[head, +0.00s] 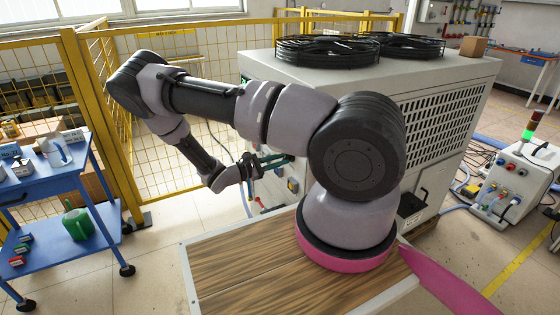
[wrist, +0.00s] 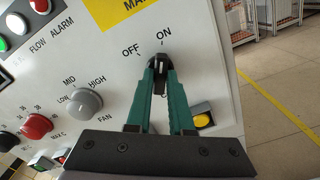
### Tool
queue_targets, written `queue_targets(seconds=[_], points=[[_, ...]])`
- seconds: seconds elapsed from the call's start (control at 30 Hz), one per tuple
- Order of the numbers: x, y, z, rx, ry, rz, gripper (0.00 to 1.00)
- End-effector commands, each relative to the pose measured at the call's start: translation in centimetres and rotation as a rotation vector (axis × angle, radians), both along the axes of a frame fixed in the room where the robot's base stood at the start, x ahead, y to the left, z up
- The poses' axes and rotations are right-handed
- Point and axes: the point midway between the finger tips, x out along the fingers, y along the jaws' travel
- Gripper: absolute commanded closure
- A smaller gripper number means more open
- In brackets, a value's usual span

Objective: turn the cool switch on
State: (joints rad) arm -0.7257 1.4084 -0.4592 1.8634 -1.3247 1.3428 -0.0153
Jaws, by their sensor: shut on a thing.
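The switch is a black rotary knob (wrist: 159,60) on the light grey control panel, with OFF printed at its upper left and ON just above it. My gripper (wrist: 160,72) has its two green fingers shut on this knob, one on each side. The fingers cover part of the knob, and I cannot tell for certain which mark it points to. No "cool" label is readable. In the head view my gripper (head: 280,159) reaches the left side of the big grey machine (head: 440,75), and the knob is hidden there.
On the panel, a grey fan knob (wrist: 86,103) and a red knob (wrist: 36,126) sit left of my fingers. A yellow button (wrist: 203,121) is close to the right finger. A yellow fence (head: 200,95) stands behind my arm, and a blue cart (head: 60,185) stands at left.

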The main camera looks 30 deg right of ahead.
Motion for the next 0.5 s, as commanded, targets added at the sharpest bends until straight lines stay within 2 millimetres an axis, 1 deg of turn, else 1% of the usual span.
queue_targets(seconds=[0.27, 0.3, 0.37, 0.5], points=[[0.03, 0.11, -0.05, 0.002, -0.002, 0.001, 1.00], [0.03, 0.11, -0.05, 0.002, -0.002, 0.001, 0.72], [0.02, 0.11, -0.04, 0.002, -0.002, 0.001, 0.50], [0.01, 0.07, -0.03, 0.001, -0.001, 0.001, 0.50]])
